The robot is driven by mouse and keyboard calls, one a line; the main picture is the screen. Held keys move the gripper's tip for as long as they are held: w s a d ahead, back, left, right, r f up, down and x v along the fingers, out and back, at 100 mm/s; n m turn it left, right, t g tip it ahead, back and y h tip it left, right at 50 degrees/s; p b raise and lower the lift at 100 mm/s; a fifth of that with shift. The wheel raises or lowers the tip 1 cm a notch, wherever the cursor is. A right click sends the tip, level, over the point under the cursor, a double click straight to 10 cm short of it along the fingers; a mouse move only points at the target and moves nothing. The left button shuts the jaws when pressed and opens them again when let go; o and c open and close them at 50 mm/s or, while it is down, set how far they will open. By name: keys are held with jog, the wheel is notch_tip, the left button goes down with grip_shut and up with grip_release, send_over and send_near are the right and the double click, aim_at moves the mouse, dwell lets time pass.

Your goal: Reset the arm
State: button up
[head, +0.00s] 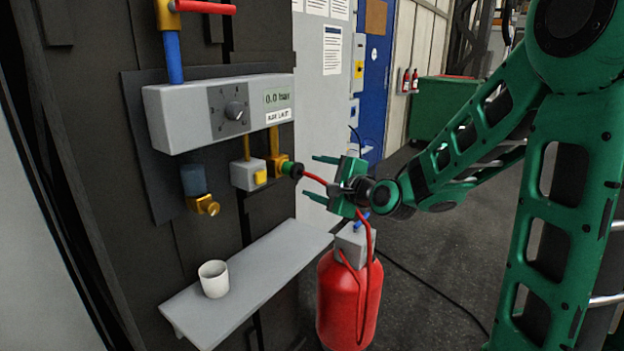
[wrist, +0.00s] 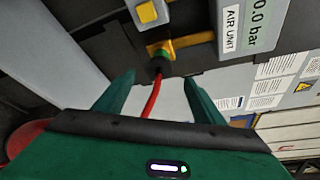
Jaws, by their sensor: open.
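My green gripper (head: 318,177) is in the middle of the head view, to the right of the wall panel. Its two fingers are spread apart. In the wrist view my gripper (wrist: 157,88) also shows open, with a red hose (wrist: 152,98) passing between and below the fingers. The hose ends in a black connector (head: 293,170) with a green ring, fitted at the yellow outlet (head: 273,163) on the panel. The fingers stand apart from the connector. My green arm reaches in from the right.
An air unit (head: 180,117) reading 0.0 bar hangs on the dark panel. A white cup (head: 213,279) stands on a grey shelf (head: 250,275) below. A red tank (head: 338,305) stands on the floor under my gripper. Open floor lies to the right.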

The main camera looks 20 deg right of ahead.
dwell(0.3)
jog(key=s+d+f+n+g+h, duration=0.2)
jog(key=s+d+f+n+g, duration=0.25)
jog(key=s, duration=0.35)
jog(key=s+d+f+n+g+h, duration=0.2)
jog(key=s+d+f+n+g, duration=0.15)
jog(key=s+d+f, duration=0.35)
jog(key=s+d+n+g, duration=0.2)
jog(key=s+g, duration=0.1)
jog(key=s, duration=1)
jog(key=s+d+n+g, duration=0.2)
jog(key=s+n+g, duration=0.1)
jog(key=s, duration=0.9)
jog(key=shift+s+g, duration=0.4)
jog(key=shift+g, duration=0.4)
jog(key=shift+w, duration=0.15)
jog(key=shift+w+f, duration=0.25)
jog(key=shift+w, duration=0.25)
